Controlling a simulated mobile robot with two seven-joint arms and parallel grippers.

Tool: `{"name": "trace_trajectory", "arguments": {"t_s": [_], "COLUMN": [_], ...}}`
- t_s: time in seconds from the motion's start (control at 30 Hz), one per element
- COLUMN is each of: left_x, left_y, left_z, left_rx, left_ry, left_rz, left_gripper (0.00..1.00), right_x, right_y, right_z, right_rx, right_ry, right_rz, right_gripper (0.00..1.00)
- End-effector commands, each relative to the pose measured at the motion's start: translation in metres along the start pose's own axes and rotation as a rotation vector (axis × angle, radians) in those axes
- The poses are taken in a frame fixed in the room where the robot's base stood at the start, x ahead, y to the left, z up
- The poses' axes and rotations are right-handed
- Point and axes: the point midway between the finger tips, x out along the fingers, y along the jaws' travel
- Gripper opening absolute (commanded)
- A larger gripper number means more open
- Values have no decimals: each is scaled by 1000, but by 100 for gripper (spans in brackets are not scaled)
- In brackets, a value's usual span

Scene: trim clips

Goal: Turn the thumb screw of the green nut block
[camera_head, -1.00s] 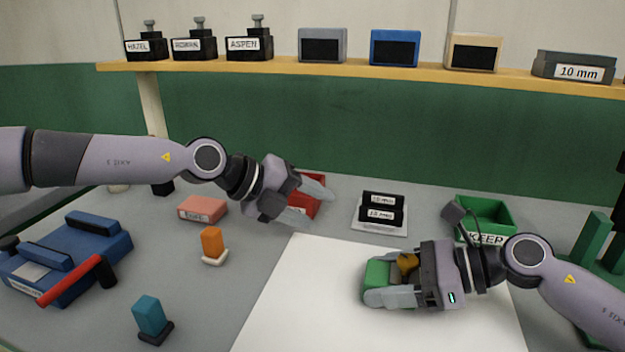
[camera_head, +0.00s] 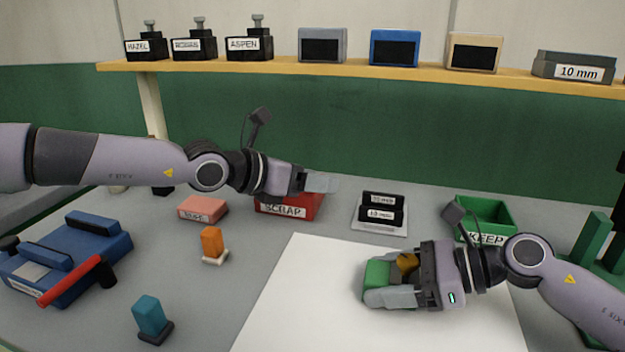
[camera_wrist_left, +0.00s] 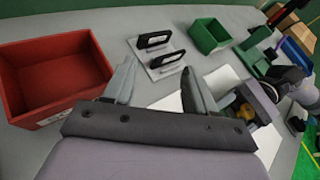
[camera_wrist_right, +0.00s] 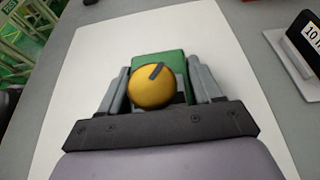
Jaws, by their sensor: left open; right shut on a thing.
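The green nut block (camera_head: 377,274) is over the white sheet, between the fingers of my right gripper (camera_head: 392,284), which is shut on it. Its brass thumb screw (camera_head: 407,262) faces my right wrist. In the right wrist view the round yellow screw (camera_wrist_right: 152,87) carries a dark bar pointing up and slightly right, and the green block (camera_wrist_right: 160,64) shows behind it. My left gripper (camera_head: 318,183) is open and empty, above and in front of the red scrap bin. In the left wrist view its fingers (camera_wrist_left: 158,85) are spread apart.
The red scrap bin (camera_head: 297,207) and a stand with two black 10 mm gauges (camera_head: 381,213) lie behind the white sheet (camera_head: 290,300). The green keep bin (camera_head: 487,214) is at back right. A blue fixture with a red handle (camera_head: 75,283) stands at left.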

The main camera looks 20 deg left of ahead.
Motion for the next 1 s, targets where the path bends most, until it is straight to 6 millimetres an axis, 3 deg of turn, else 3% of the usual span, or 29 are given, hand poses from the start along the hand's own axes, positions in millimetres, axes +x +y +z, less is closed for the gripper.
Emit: {"name": "trace_trajectory", "arguments": {"t_s": [0.07,0.1,0.27,0.57,1.0], "left_x": [0,0,2,5,-33], "left_y": [0,0,-6,-48,-98], "left_z": [0,0,-5,-27,-43], "left_rx": [-1,-2,5,90,311], "left_ry": [1,1,18,105,127], "left_rz": [0,0,-18,-162,-468], "left_gripper": [53,41,41,41,41], "right_x": [0,0,0,0,0], "right_y": [0,0,0,0,0], "right_z": [0,0,0,0,0], "right_rx": [0,0,0,0,0], "right_ry": [0,0,0,0,0], "right_rz": [0,0,0,0,0], "right_gripper": [27,27,27,27,27]}}
